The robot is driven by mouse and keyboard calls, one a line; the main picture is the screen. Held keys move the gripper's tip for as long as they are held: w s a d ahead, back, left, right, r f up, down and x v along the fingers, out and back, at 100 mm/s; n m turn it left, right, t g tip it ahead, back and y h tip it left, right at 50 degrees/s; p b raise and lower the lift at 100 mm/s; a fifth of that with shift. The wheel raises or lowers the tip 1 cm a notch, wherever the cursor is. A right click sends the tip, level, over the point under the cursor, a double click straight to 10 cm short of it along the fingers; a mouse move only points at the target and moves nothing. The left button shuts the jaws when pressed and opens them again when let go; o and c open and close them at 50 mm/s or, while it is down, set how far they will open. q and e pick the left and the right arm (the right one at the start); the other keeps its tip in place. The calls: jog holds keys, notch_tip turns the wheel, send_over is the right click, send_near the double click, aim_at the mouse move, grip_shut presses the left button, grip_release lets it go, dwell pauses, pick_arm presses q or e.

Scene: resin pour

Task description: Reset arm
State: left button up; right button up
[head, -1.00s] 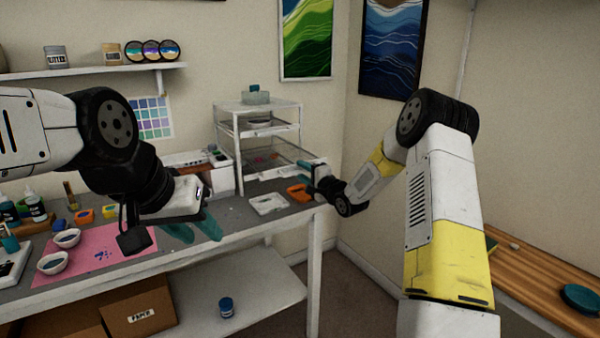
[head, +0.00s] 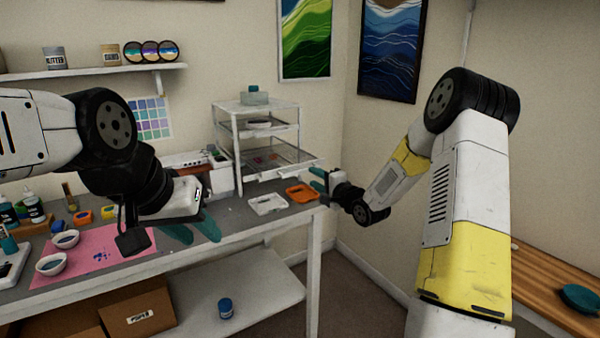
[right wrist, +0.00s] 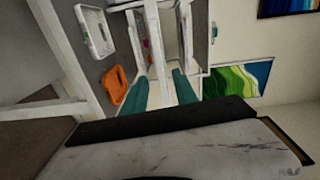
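My left gripper (head: 194,231) hangs above the table in the head view, its teal fingers apart with nothing between them. My right gripper (head: 318,179) is beside the table's right end, just right of the drawer rack (head: 238,150). In the right wrist view its two teal fingers (right wrist: 160,90) are spread apart, with no object held; the rack shows beyond them. An orange tray-like piece (head: 301,194) and a white one (head: 268,204) lie on the table, left of and below the right gripper, clear of it.
The work table (head: 245,226) carries a pink mat (head: 120,243), small bowls, bottles and colored pots at left. A low shelf (head: 250,280) holds a blue jar (head: 225,307). A wooden bench (head: 545,285) stands at right. Floor is free between table and bench.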

jog(key=s+d+r+n+g+h, duration=0.2)
jog(key=s+d+r+n+h, duration=0.1)
jog(key=s+r, duration=0.3)
jog(key=s+d+r+n+g+h, duration=0.2)
jog(key=s+r+n+h, duration=0.15)
jog(key=s, duration=0.45)
jog(key=s+a+n+g, duration=0.1)
jog(key=s+n+g, duration=0.4)
jog(key=s, duration=2.2)
jog(key=shift+s+r+n, duration=0.25)
jog(key=shift+s+n, duration=0.1)
jog(key=shift+n, duration=0.1)
jog(key=shift+y, duration=0.25)
